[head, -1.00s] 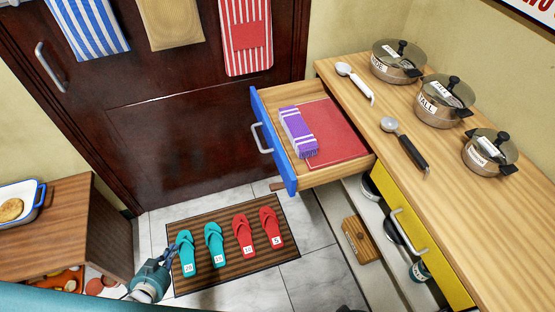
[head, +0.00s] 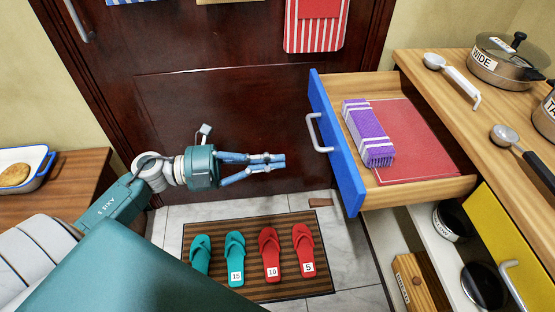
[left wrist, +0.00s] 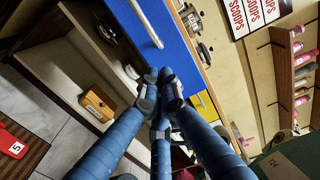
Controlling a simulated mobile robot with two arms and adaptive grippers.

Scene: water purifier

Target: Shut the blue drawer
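The blue drawer (head: 338,150) stands pulled out from the wooden counter, its blue front facing left with a pale handle (head: 318,132). Inside lie a purple-and-white striped pack (head: 368,133) and a flat red item (head: 425,140). My left gripper (head: 282,161) is to the left of the drawer front, apart from it in the head view. Its fingers converge at the tips with nothing between them. In the left wrist view the blue front (left wrist: 177,45) is ahead of the closed fingertips (left wrist: 160,88). My right gripper is not in view.
A yellow drawer (head: 498,235) is below the counter at the right. A wooden block (head: 420,283) and dark pots (head: 484,285) sit on the low shelf. Sandals lie on a striped mat (head: 258,225). A dark door (head: 200,100) stands behind.

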